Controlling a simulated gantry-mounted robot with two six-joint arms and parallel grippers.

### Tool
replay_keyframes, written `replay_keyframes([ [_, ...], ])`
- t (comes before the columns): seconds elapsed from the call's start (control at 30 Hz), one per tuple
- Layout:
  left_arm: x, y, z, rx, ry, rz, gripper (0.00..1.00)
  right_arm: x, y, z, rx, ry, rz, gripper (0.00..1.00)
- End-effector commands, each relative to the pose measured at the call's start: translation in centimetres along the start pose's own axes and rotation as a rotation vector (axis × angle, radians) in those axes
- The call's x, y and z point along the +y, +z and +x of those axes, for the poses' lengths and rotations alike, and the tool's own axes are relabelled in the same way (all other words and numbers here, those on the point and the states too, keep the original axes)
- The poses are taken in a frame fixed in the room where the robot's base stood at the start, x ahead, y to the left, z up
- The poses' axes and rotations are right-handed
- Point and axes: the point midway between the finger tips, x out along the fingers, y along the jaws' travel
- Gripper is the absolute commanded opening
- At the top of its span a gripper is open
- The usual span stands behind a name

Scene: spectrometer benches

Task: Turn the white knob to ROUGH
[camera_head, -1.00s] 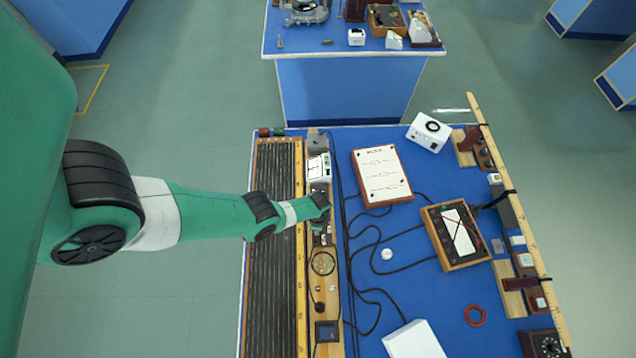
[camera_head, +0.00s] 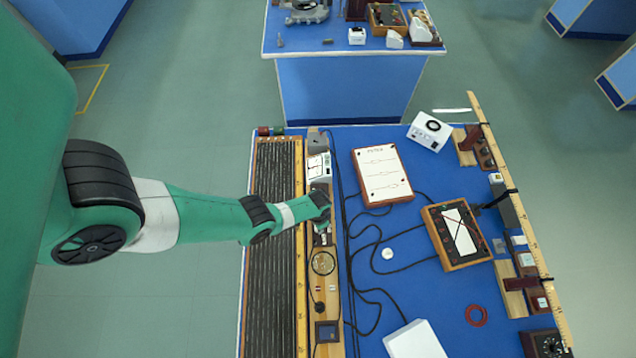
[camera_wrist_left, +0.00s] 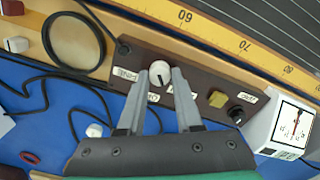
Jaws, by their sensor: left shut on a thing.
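The white knob (camera_wrist_left: 160,67) sits on a dark brown control panel (camera_wrist_left: 206,82) in the left wrist view. My left gripper (camera_wrist_left: 160,76) is shut on the knob, with one fingertip on each side of it. A dark pointer line shows on the knob face, pointing toward the gripper's base. White labels lie on the panel around the knob: one to its left (camera_wrist_left: 126,74), one below it and one to its right; their words are too small to read surely. In the head view my left gripper (camera_head: 322,220) hides the knob.
Beside the knob on the panel are a yellow square button (camera_wrist_left: 218,99) and a black knob (camera_wrist_left: 237,114). A white meter (camera_wrist_left: 284,124) stands to the right. A ring-shaped part (camera_wrist_left: 73,42) and a yellow ruler (camera_wrist_left: 215,30) lie nearby. Black cables (camera_head: 350,240) run along the blue bench.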

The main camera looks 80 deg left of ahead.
Motion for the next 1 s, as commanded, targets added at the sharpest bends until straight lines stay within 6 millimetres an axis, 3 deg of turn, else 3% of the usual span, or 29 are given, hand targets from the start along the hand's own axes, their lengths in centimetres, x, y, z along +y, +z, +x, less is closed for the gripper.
replay_keyframes([
  [0.5, -0.09, -0.01, 0.05, 0.002, 0.000, -0.329, 0.00, 0.00, 0.03, -0.03, 0.000, 0.000, 0.000, 0.50],
  [1.0, -0.09, 0.00, 0.07, 0.002, 0.000, -0.377, 0.00, 0.00, 0.04, -0.04, 0.000, 0.000, 0.000, 0.50],
])
